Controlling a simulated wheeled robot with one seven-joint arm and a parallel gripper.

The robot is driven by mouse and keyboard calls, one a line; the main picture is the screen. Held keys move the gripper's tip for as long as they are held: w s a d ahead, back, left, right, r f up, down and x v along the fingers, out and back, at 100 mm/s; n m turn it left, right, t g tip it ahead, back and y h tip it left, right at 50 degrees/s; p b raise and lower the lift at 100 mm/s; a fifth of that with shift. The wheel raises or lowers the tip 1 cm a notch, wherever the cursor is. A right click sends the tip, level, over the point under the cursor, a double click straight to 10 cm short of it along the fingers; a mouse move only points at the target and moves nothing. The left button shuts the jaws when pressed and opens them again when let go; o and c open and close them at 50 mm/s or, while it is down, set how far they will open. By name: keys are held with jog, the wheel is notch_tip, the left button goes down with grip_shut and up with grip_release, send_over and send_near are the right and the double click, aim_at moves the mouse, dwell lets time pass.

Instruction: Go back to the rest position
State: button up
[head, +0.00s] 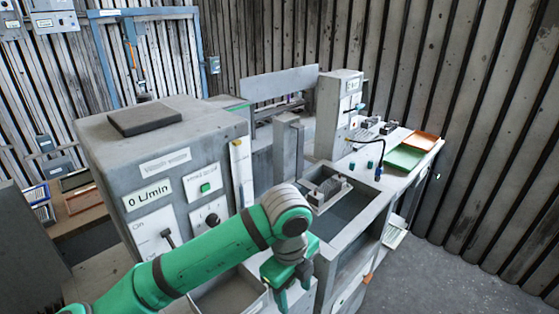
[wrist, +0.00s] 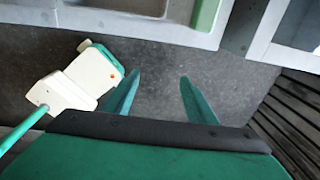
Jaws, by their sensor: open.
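My green arm reaches from the lower left of the head view, and my gripper (head: 293,287) hangs pointing down in front of the grey bench. In the wrist view my gripper (wrist: 159,79) has its two green fingers spread apart with nothing between them. Below the fingers is the bare grey floor (wrist: 150,105). My arm hides part of the bench front in the head view.
A grey cabinet (head: 150,155) with a "0 L/min" display stands left of my gripper. Right of it is a sunken basin (head: 345,225) holding a grey part. Green (head: 403,159) and orange (head: 419,145) trays lie farther right. The floor at lower right is clear.

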jog(key=w+d+r+n+t+h, duration=0.1)
jog(key=d+r+n+t+h, duration=0.2)
jog(key=d, duration=0.5)
jog(key=w+d+r+n+t+h, duration=0.1)
jog(key=w+d+n+h, duration=0.15)
jog(key=d+h, duration=0.45)
jog(key=w+d+r+n+t+h, duration=0.1)
jog(key=d+r+n+t+h, duration=0.15)
jog(key=d, duration=0.65)
jog(key=s+a+f+n+t+y, duration=0.5)
jog(key=a+f+n, duration=0.2)
jog(key=f+n, duration=0.25)
jog(key=s+a+f+n+t+y, duration=0.5)
jog(key=a+f+n, duration=0.2)
jog(key=f+n, duration=0.25)
jog(key=s+a+f+y, duration=0.1)
jog(key=s+a, duration=0.3)
jog(key=s, duration=0.4)
jog(key=s+a+f+g+y, duration=0.1)
jog(key=s+a+f, duration=0.1)
jog(key=s+a, duration=0.3)
jog(key=s+a+f+y, duration=0.1)
jog(key=s+a, duration=0.3)
jog(key=s, duration=0.7)
jog(key=shift+s+a+f, duration=0.2)
jog(key=shift+s, duration=0.1)
